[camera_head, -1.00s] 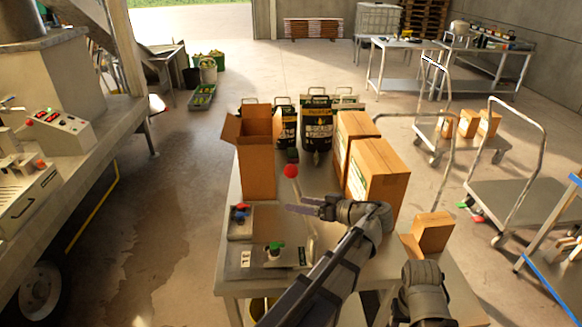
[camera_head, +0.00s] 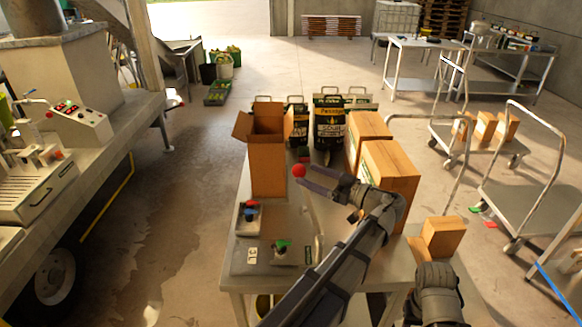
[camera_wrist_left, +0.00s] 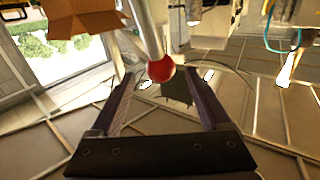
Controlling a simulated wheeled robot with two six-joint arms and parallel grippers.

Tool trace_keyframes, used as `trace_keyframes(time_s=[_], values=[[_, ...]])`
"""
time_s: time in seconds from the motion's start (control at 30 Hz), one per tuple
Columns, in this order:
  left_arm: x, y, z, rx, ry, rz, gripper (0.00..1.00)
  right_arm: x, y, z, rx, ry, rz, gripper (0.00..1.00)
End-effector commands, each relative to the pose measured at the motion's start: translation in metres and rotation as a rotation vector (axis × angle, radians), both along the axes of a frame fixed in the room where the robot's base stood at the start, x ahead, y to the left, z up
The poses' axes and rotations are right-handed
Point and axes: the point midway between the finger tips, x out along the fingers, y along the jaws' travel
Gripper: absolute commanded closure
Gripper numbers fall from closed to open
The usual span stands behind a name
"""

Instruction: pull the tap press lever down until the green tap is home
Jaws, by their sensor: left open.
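The tap press lever is a pale rod topped by a red ball knob (camera_head: 298,171), standing upright above the table. The green tap (camera_head: 281,246) sits on the dark press base near the table's front left; whether it is fully seated I cannot tell. My left gripper (camera_head: 311,177) is open at the knob, its fingers pointing left. In the left wrist view the red knob (camera_wrist_left: 161,70) lies between the open fingertips, with the rod rising above it. I cannot tell whether a finger touches it. My right gripper's fingers do not show.
An open cardboard box (camera_head: 268,170) stands behind the press, and closed boxes (camera_head: 388,178) stand at right. Dark labelled bags (camera_head: 329,125) stand at the back. A tray (camera_head: 245,216) with red and blue parts is left of the lever.

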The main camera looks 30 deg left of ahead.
Motion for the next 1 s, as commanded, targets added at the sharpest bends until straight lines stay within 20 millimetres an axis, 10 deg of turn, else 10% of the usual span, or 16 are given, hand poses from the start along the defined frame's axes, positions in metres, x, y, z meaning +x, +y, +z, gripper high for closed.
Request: trace_keyframes(time_s=[0.6, 1.0], values=[[0.004, 0.072, -0.001, -0.002, 0.002, 0.001, 0.19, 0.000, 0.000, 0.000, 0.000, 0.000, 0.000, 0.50], [0.004, 0.078, -0.001, -0.002, 0.002, 0.000, 0.19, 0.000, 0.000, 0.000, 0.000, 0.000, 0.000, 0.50]])
